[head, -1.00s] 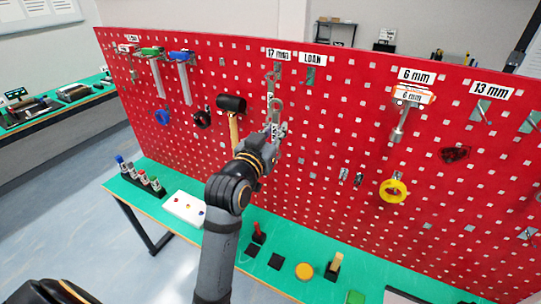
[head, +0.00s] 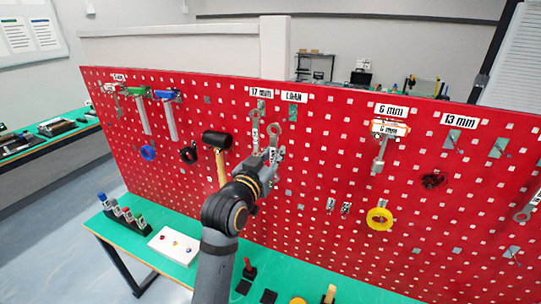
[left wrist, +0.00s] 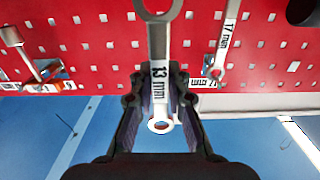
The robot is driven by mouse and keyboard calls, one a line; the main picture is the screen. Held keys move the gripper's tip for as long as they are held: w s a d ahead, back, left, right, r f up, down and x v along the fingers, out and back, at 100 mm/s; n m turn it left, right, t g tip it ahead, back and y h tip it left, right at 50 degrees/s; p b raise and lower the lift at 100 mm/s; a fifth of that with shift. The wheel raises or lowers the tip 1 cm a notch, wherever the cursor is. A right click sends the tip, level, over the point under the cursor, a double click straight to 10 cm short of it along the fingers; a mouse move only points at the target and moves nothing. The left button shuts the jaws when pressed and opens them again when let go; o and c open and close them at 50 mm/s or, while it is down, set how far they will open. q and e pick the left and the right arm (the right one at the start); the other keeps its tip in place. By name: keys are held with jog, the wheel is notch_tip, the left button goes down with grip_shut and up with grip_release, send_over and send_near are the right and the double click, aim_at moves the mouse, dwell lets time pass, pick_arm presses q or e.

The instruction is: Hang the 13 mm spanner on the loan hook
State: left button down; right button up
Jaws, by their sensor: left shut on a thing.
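My left gripper (head: 271,165) is shut on the 13 mm spanner (head: 275,133), held upright with its ring end up, in front of the red board. In the left wrist view the spanner (left wrist: 159,60) lies between the fingers and its "13 mm" marking shows. The loan hook (head: 293,111) sits under the LOAN label (head: 296,98). The spanner's upper ring is below and left of that hook in the picture, apart from it. The 17 mm spanner (head: 255,125) hangs just to the left, and also shows in the left wrist view (left wrist: 226,50). My right gripper is out of view.
A hammer (head: 217,140) hangs left of my gripper. The 6 mm spanner (head: 380,155) and a yellow tape roll (head: 379,219) hang to the right. The hook under the 13 mm label (head: 453,139) is empty. A green bench (head: 205,245) runs below the board.

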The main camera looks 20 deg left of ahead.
pick_arm(q)
jog(key=shift+w+d+p, duration=0.15)
jog(key=shift+w+p, duration=0.8)
jog(key=shift+w, duration=4.2)
jog(key=shift+f, duration=0.5)
jog(key=c, duration=1.2)
grip_release()
